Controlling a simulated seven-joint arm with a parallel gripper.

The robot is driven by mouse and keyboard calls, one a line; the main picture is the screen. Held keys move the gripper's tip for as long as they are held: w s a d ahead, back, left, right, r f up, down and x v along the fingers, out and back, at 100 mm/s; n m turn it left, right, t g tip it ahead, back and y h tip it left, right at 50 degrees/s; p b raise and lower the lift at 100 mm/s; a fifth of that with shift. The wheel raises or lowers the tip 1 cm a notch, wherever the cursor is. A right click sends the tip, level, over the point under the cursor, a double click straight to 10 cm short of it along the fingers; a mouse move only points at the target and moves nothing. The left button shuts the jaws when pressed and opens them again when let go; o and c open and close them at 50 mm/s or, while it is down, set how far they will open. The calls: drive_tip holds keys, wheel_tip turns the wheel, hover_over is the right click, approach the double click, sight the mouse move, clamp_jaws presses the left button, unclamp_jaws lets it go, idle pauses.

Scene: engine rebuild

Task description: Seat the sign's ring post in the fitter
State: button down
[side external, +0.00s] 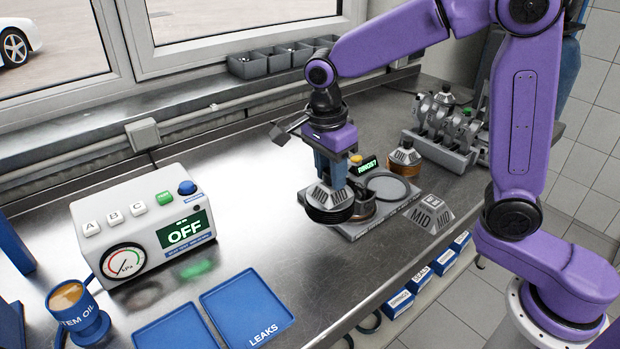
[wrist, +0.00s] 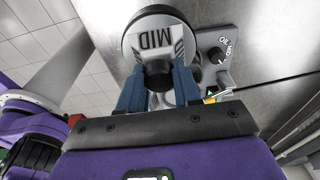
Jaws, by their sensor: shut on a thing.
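My gripper (side external: 332,180) is shut on a grey cap marked MID, the top of the MID ring post (side external: 328,197), with a black ring stack under it. In the wrist view, my gripper (wrist: 158,80) has its blue fingers either side of the MID post (wrist: 152,42). The post hangs upright at the left end of the grey fitter plate (side external: 400,215); whether it touches is not clear. The plate carries a dark cylinder (side external: 364,208) and a ring (side external: 392,188). A small green-lit sign (side external: 366,168) stands behind it; its text is too small to read surely.
A grey wedge marked MID (side external: 430,214) is at the plate's right. An OIL-marked post (side external: 404,158) stands behind, near a grey engine block (side external: 440,130). A tester reading OFF (side external: 150,225), blue trays (side external: 245,308) and a blue cup (side external: 78,318) are left. Bench between is clear.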

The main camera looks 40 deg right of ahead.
drive_tip(key=s+d+r, duration=0.2)
drive_tip(key=s+r, duration=0.4)
drive_tip(key=r, duration=0.2)
drive_tip(key=w+d+m, duration=0.3)
drive_tip(key=w+d, duration=0.1)
drive_tip(key=d, duration=0.7)
drive_tip(key=w+d+m, duration=0.3)
drive_tip(key=w+d, duration=0.2)
drive_tip(key=d, duration=0.5)
wheel_tip(320, 180, down, 13)
drive_tip(key=shift+a+g, duration=0.15)
drive_tip(key=shift+g, duration=0.25)
drive_tip(key=shift+s+f, duration=0.1)
drive_tip(key=shift+f, duration=0.8)
idle(1.9)
drive_tip(key=shift+c, duration=1.5)
unclamp_jaws()
